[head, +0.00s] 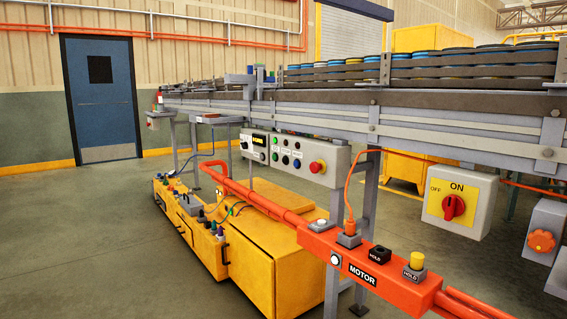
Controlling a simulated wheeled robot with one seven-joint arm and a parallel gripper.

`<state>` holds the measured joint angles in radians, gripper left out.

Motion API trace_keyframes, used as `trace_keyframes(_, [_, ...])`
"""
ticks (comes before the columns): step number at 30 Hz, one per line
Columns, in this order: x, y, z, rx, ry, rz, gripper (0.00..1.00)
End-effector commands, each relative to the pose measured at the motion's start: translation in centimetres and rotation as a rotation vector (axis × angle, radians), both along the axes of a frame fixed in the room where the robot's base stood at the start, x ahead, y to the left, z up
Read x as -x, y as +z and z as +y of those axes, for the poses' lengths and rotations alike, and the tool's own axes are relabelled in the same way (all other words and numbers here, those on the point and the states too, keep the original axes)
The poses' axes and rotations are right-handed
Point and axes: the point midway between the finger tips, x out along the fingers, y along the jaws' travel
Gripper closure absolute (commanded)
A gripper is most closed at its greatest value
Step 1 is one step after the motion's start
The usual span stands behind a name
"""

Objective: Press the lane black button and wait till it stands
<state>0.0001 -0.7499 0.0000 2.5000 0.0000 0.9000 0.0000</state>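My gripper is not in view.
The conveyor (450,110) carries several dark round items with blue and yellow tops. An ON/OFF switch box (460,200) hangs at right. A yellow cart (265,255) and orange pipes stand below the panel. The floor at left is clear before a blue door (101,100).

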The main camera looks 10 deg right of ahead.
Motion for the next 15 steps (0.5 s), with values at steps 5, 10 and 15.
trace_keyframes(5, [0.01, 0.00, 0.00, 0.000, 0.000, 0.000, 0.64])
trace_keyframes(10, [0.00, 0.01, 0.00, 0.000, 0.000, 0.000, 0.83])
trace_keyframes(15, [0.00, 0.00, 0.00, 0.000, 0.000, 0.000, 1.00])
